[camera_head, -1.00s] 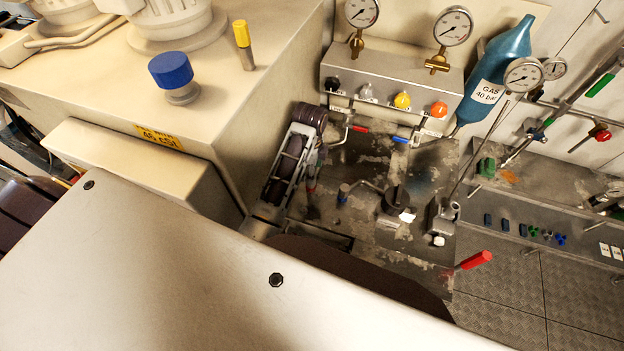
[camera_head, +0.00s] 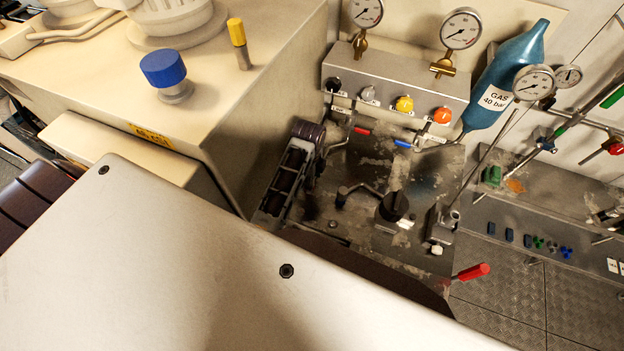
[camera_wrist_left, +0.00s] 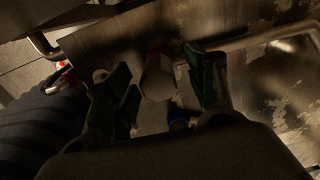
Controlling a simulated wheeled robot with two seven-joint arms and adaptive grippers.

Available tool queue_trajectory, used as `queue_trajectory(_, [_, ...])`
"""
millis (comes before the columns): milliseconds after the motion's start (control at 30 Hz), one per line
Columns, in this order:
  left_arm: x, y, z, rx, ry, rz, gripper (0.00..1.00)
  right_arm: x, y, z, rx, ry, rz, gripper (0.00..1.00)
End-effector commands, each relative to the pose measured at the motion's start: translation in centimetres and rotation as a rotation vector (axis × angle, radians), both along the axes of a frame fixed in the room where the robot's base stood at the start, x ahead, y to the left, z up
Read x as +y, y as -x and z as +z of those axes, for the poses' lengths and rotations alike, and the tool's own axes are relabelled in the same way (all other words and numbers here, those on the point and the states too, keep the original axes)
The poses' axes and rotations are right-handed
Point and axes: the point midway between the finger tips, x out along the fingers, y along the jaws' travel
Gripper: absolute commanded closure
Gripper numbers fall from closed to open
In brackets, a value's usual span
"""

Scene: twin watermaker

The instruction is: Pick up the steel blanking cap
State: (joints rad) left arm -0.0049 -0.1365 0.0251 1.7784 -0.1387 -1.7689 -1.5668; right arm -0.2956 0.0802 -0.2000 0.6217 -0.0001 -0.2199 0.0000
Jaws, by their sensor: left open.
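In the left wrist view my left gripper (camera_wrist_left: 158,88) is open, its two dark fingers spread; the one on the right looks greenish. A pale, faceted piece (camera_wrist_left: 157,75) shows between the fingers. It is in deep shadow, and I cannot tell whether it is the steel blanking cap or whether a finger touches it. In the head view I cannot make out the left fingertips or the cap for certain. A small pale nut-like piece (camera_head: 436,249) sits by a metal block on the worn steel worktop (camera_head: 345,225). My right gripper is in neither view.
A large pale panel (camera_head: 200,260) hides the near part of the worktop in the head view. A black knob (camera_head: 394,206) stands up from the worktop, and a red-handled lever (camera_head: 472,271) sticks out at its right edge. A gauge panel (camera_head: 395,75) stands behind.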

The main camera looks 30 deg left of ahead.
Motion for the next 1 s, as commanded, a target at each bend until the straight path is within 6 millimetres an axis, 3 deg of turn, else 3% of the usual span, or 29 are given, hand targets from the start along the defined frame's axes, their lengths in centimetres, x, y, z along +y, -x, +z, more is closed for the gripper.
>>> queue_trajectory(367, [0.0, -0.03, 0.04, 0.0, 0.0, 0.0, 0.45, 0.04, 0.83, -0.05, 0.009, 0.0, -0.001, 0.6])
queue_trajectory(800, [0.01, -0.03, 0.05, 0.0, -0.001, 0.0, 1.0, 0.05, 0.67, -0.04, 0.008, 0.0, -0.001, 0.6])
queue_trajectory(1000, [0.02, -0.05, 0.07, -0.001, -0.001, 0.0, 1.0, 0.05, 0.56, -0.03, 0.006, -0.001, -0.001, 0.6])
